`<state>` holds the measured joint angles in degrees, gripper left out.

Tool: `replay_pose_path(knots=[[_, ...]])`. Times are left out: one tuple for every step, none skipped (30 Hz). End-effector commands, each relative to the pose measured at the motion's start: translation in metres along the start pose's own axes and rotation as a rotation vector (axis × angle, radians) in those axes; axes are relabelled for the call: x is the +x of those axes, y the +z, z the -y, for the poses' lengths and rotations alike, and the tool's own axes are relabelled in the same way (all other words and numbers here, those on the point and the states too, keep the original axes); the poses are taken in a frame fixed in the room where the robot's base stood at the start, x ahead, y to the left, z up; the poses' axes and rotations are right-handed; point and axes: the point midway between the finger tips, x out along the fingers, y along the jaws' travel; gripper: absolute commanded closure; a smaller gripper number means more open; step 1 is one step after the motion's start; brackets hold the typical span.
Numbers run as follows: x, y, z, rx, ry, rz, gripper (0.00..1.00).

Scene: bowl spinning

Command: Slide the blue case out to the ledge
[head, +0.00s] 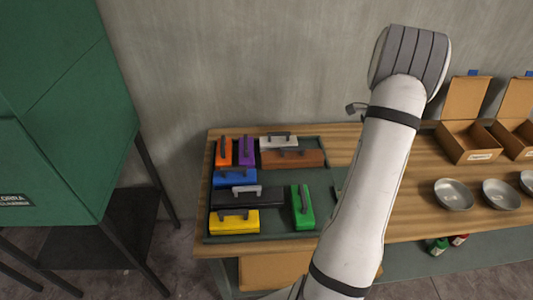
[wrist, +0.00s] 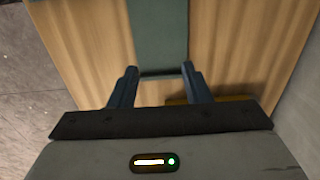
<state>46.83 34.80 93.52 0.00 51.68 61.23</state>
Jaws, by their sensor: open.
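The blue case (head: 235,178) lies on the left side of the green tray (head: 316,148), below the orange case (head: 224,153) and above the black case (head: 228,198). It has a dark handle on top. A green strip (head: 339,184) at the tray's right side looks like the ledge; my arm partly hides it. My gripper (wrist: 158,86) is open and empty above the wooden tabletop in the wrist view, its fingers on either side of a green strip's end (wrist: 160,35). In the head view my arm rises right of the tray, well away from the blue case.
In the tray are also a purple case (head: 246,153), a white case (head: 279,142), a brown case (head: 293,159), a green case (head: 303,207) and a yellow case (head: 234,222). Metal bowls (head: 454,195) and open cardboard boxes (head: 467,142) stand at right. A green cabinet (head: 65,110) stands left.

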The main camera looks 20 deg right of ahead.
Motion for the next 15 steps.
replay_pose_path(knots=[[0.000, 0.003, 0.000, -0.002, 0.000, 0.000, 0.56], [0.000, 0.005, 0.000, -0.002, 0.000, 0.000, 0.56], [0.000, 0.009, 0.000, -0.003, 0.000, 0.000, 0.56], [0.001, 0.012, 0.000, -0.004, 0.001, 0.000, 0.56], [0.001, 0.016, 0.000, -0.005, 0.001, 0.001, 0.56], [0.000, 0.021, 0.000, -0.005, 0.001, 0.000, 0.56], [0.000, 0.026, 0.000, -0.005, 0.000, 0.000, 0.56], [0.000, 0.032, 0.000, -0.006, 0.000, 0.000, 0.56], [0.001, 0.039, 0.000, -0.007, 0.001, 0.000, 0.56], [0.001, 0.044, 0.000, -0.006, 0.000, 0.000, 0.56], [0.000, 0.050, 0.000, -0.006, 0.000, 0.000, 0.56], [0.000, 0.057, 0.000, -0.007, 0.000, 0.000, 0.56], [0.000, 0.062, 0.000, -0.006, 0.000, 0.000, 0.56], [0.000, 0.068, 0.000, -0.006, 0.000, 0.000, 0.56], [0.000, 0.075, 0.000, -0.007, 0.000, 0.000, 0.56]])
